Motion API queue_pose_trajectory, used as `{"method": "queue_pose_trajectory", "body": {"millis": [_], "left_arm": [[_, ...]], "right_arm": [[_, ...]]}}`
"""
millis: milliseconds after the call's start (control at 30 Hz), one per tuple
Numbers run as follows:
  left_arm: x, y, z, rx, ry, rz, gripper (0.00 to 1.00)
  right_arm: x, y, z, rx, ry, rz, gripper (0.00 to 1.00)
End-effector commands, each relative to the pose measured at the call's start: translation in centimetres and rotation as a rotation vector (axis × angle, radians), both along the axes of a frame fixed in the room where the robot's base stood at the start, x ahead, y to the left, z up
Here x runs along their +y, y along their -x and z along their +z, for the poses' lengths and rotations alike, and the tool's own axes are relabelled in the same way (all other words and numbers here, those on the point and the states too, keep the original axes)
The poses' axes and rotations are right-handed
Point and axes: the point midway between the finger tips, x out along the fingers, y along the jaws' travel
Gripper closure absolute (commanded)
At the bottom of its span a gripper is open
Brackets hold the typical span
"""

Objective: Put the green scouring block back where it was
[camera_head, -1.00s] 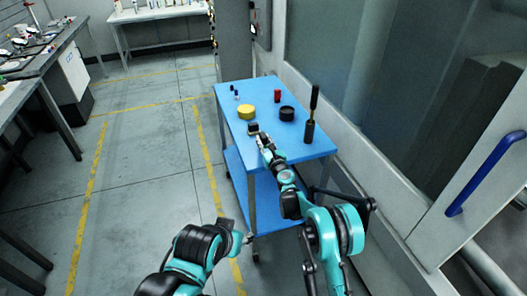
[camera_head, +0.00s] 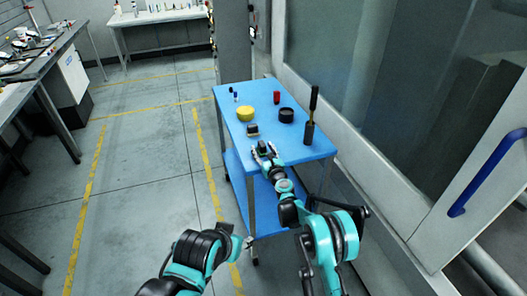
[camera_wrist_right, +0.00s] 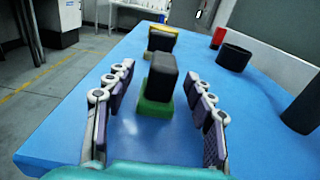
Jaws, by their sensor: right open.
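The green scouring block (camera_wrist_right: 157,95) has a green base and a black top and stands upright on the blue table in the right wrist view. My right gripper (camera_wrist_right: 158,112) is open, with a finger on each side of the block and visible gaps between. In the head view the right gripper (camera_head: 265,149) is low over the near part of the table, and the block's dark top (camera_head: 263,147) shows between its fingers. My left arm (camera_head: 195,250) is low at the front; its fingers are not clear.
Just beyond stands another block (camera_head: 252,130) with a dark top and pale base. The near-left tabletop is clear.

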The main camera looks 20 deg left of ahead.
Motion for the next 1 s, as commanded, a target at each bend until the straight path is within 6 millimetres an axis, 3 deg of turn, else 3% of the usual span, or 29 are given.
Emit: {"method": "queue_pose_trajectory", "body": {"millis": [167,600,800,1000], "left_arm": [[0.0,0.0,0.5,0.0,0.0,0.0,0.56],[0.0,0.0,2.2,0.0,0.0,0.0,0.56],[0.0,0.0,2.3,0.0,0.0,0.0,0.56],[0.0,0.0,2.3,0.0,0.0,0.0,0.56]], "right_arm": [[-0.9,1.2,0.2,0.0,0.0,0.0,0.46],[-5.8,8.5,0.4,0.0,0.0,-0.001,0.46],[-6.6,9.8,0.4,0.0,0.0,0.0,0.46],[-6.7,9.9,0.5,-0.003,0.004,0.001,0.46]]}}
